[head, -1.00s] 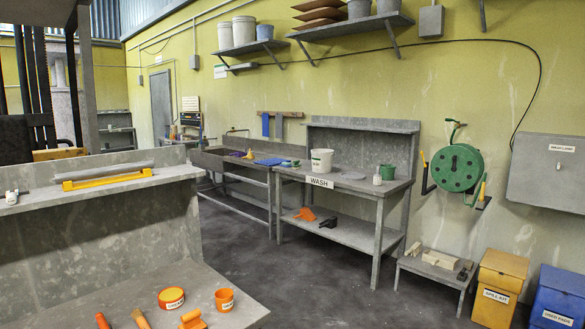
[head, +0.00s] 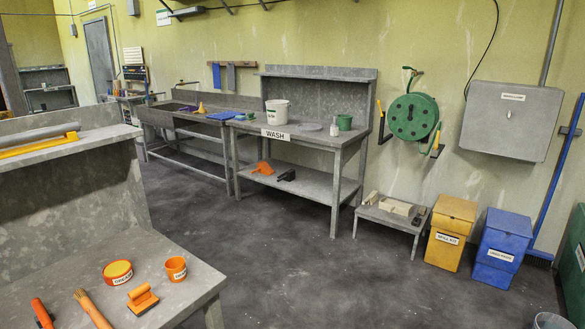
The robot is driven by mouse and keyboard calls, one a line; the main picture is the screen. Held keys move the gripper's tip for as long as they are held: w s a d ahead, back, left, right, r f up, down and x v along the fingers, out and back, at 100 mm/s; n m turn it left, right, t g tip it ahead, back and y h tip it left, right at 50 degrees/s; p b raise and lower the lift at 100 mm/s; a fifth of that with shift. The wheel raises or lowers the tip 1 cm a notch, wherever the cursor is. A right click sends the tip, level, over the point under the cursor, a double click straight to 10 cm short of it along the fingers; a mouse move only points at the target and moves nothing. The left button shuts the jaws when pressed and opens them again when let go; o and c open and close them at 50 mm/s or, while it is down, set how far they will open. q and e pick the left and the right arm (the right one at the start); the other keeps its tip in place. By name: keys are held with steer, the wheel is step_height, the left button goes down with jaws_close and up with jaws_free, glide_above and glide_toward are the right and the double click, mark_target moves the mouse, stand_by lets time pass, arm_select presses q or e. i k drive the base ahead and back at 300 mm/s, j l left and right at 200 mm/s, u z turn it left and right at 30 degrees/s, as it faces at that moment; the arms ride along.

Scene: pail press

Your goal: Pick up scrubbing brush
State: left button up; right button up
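I cannot tell for certain which thing is the scrubbing brush. A low grey stool (head: 385,217) stands right of the wash bench and bears small wooden pieces (head: 397,207), one of which may be a brush; they are too small to tell. A dark object (head: 286,175) lies on the wash bench's lower shelf beside an orange item (head: 262,168); it too may be a brush. Neither of my grippers shows in the head view.
The wash bench (head: 310,184) holds a white pail (head: 277,112), a bottle (head: 334,128) and a green mug (head: 344,122). Yellow (head: 449,233) and blue (head: 501,247) bins stand right of the stool. The near bench (head: 130,255) fills the lower left. The floor between is clear.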

mark_target(251, 118)
steer(key=i+l+z, duration=0.1)
steer(key=i+z, duration=0.35)
steer(key=i, duration=0.45)
steer(key=i+j+z, duration=0.2)
steer(key=i+z, duration=0.25)
steer(key=i, duration=0.4)
steer(key=i+u, duration=0.75)
steer(key=i, duration=0.15)
steer(key=i+l+u, duration=0.2)
steer(key=i+u, duration=0.15)
steer(key=i+j+u, duration=0.2)
steer(key=i+u, duration=0.6)
steer(key=i+l+u, duration=0.1)
steer(key=i+u, duration=0.25)
steer(key=i, duration=0.15)
steer(key=i+z, duration=0.2)
steer(key=i, duration=0.3)
steer(key=i+j+z, duration=0.15)
steer(key=i, duration=0.35)
steer(key=i+j+z, duration=0.2)
steer(key=i, duration=0.3)
steer(key=i+j+z, duration=0.15)
steer(key=i, duration=0.35)
